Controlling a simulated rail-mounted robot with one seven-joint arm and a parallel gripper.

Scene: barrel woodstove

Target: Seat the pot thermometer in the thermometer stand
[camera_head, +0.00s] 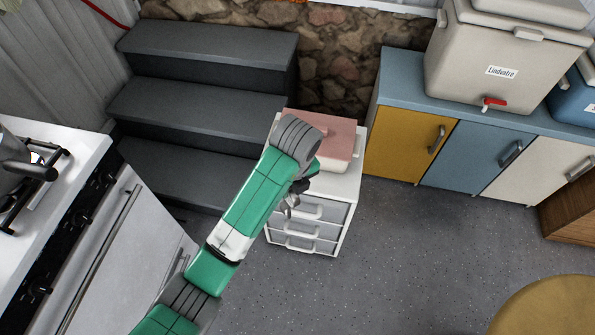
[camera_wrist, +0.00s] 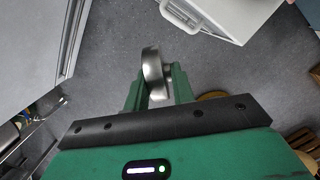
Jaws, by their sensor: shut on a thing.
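My gripper (camera_wrist: 158,88) is shut on a round, silvery metal piece, which looks like the pot thermometer (camera_wrist: 152,70). It stands edge-on between the two green fingers, above the grey floor, in the wrist view. Its lower part is hidden by the fingers and the gripper body. In the head view my gripper (camera_head: 292,200) hangs in front of the white drawer unit, partly hidden by my arm, with a small metal part showing. I cannot make out the thermometer stand in either view.
A white drawer unit (camera_head: 338,215) carries a pink-lidded box (camera_head: 333,150). A white stove (camera_head: 125,265) with a metal pot (camera_head: 10,172) stands at left. Dark steps (camera_head: 195,105) rise behind. Cabinets (camera_head: 480,152) line the right, and a round yellow-brown top (camera_head: 550,315) is at bottom right. Floor between is clear.

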